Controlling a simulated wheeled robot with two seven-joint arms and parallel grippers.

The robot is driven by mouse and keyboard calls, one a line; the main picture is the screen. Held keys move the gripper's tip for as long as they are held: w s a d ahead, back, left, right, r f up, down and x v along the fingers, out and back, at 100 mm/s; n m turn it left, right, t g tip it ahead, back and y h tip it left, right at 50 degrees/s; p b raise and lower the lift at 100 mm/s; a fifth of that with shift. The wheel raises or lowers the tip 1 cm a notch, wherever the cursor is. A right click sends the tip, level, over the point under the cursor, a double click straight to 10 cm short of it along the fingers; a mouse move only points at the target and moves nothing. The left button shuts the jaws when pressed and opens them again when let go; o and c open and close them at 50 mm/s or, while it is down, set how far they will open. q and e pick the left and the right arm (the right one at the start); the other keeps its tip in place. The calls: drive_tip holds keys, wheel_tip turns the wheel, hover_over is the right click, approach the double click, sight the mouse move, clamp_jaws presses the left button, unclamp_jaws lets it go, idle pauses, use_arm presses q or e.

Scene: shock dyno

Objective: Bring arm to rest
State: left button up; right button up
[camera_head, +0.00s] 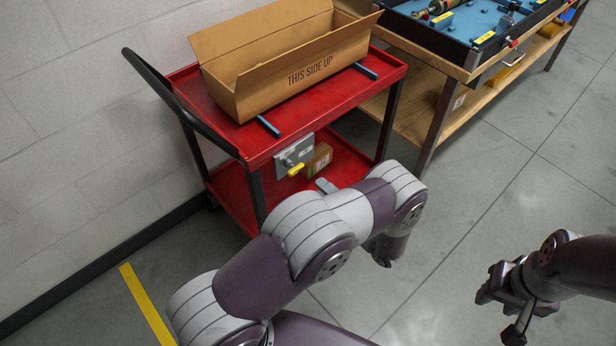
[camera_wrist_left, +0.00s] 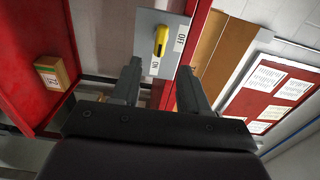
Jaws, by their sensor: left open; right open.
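My left arm reaches toward the red cart (camera_head: 253,140). In the left wrist view my left gripper (camera_wrist_left: 159,72) is open and empty, its two fingers apart in front of a grey switch panel (camera_wrist_left: 146,24). The panel also shows on the cart's front side (camera_head: 283,161). It carries a yellow handle (camera_wrist_left: 161,41) and ON and OFF labels. No finger visibly touches the handle. In the head view the left gripper is mostly hidden by my own arm. My right gripper (camera_head: 502,314) is open and empty over the floor at the right.
An open cardboard box (camera_head: 285,85) stands on the cart's top, with blue bars near it. A small box (camera_head: 318,160) sits on the lower shelf. A wooden workbench (camera_head: 425,92) with a blue tray stands at the back right. The floor (camera_head: 520,180) between is clear.

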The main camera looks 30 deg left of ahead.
use_arm(q)
drive_tip(key=shift+v, duration=1.1)
